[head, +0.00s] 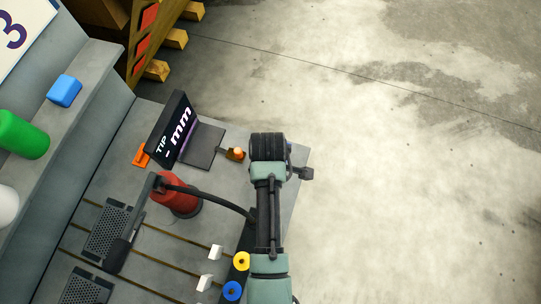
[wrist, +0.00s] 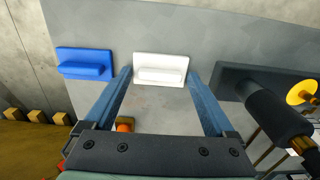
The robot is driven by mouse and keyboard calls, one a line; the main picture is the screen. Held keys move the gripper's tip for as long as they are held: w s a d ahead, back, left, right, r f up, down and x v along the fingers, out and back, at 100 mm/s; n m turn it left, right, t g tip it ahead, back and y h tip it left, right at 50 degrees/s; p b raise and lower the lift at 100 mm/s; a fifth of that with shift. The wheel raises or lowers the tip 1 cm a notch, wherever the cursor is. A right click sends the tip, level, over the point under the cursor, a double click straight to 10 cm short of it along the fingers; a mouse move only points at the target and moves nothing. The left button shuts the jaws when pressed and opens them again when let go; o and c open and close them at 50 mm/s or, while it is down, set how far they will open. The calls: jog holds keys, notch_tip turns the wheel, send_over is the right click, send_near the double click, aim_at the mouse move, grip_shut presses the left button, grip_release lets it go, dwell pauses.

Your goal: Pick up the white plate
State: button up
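The white plate (wrist: 160,62) is a small rectangular piece with a raised ledge along its lower part, against a grey surface in the wrist view. My gripper (wrist: 159,72) is open, with its two blue-grey fingers on either side of the plate's lower part. I cannot tell whether the fingertips touch it. A blue plate (wrist: 84,60) of similar shape is to its left, outside the fingers. In the head view my arm reaches up over the bench's right edge, and I cannot make out the white plate or the fingertips there.
A dark cylindrical tool (wrist: 272,108) is close to the right finger. A small orange object (wrist: 125,124) shows between the fingers, lower left. In the head view, a red object (head: 178,193), a black display (head: 172,128) and small white blocks (head: 216,252) occupy the bench. Open floor is right.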

jog(key=c, duration=1)
jog(key=shift+r, duration=0.1)
